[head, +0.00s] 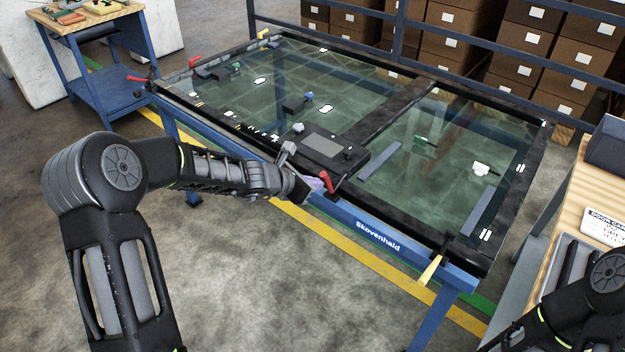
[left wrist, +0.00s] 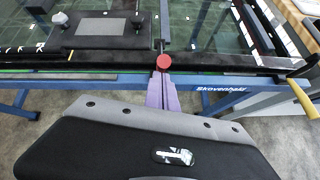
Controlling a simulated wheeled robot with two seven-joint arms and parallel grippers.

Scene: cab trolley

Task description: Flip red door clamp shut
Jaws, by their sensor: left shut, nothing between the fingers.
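A red clamp handle (head: 326,181) stands up, slightly tilted, on the near edge of the glass door frame (head: 388,224), beside the black panel. In the left wrist view the red handle (left wrist: 163,62) shows as a round red knob just beyond my fingertips. My left gripper (head: 314,186) is shut and empty, its purple fingers (left wrist: 161,92) pointing at the handle. I cannot tell whether they touch it. More red handles show at the far left corner (head: 194,61) and left end (head: 138,78). My right arm shows at the lower right, but its gripper does not.
A blue trolley (head: 375,237) carries the glass door. A yellow handle (head: 431,269) sticks out at its near right. A wooden bench (head: 567,203) stands at right, a blue cart (head: 105,97) at back left. Boxes line the back behind a blue rail. The floor in front is clear.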

